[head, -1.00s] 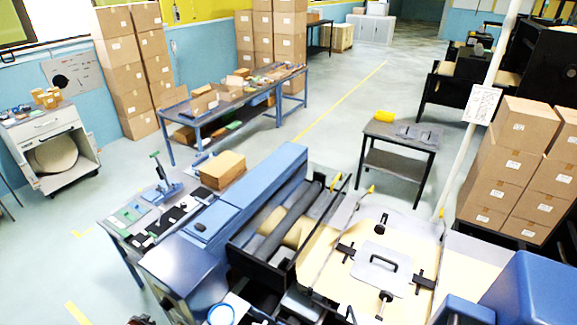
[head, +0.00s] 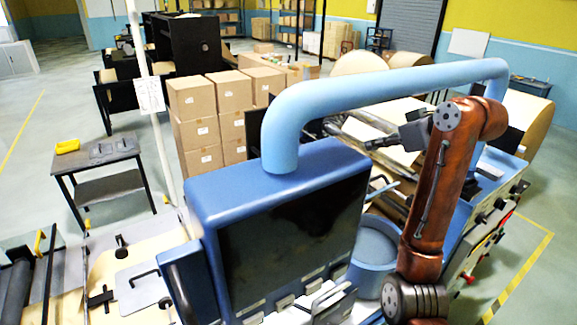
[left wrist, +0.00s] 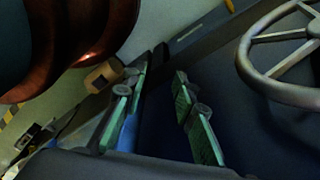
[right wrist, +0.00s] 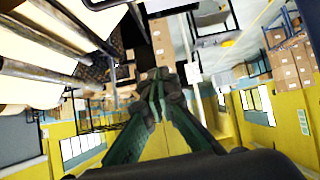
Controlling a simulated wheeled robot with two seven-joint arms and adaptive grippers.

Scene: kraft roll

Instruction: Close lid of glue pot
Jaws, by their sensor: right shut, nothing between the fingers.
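My right arm reaches up at the right of the head view. In the right wrist view the fingers (right wrist: 160,80) are together and empty. My left gripper is outside the head view; in the left wrist view its green-padded fingers (left wrist: 162,105) are apart with nothing between them. A round blue vessel with a grey inside (head: 375,245), possibly the glue pot, stands between the dark-screened blue cabinet and my right arm. My arm hides part of it. I cannot make out a lid for certain.
The blue cabinet (head: 215,195) and thick light blue pipe (head: 400,85) stand close to my right arm. A handwheel (left wrist: 250,70) is near my left gripper. Stacked cartons (head: 195,100) and a small table (head: 75,165) lie beyond. Open floor is at left.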

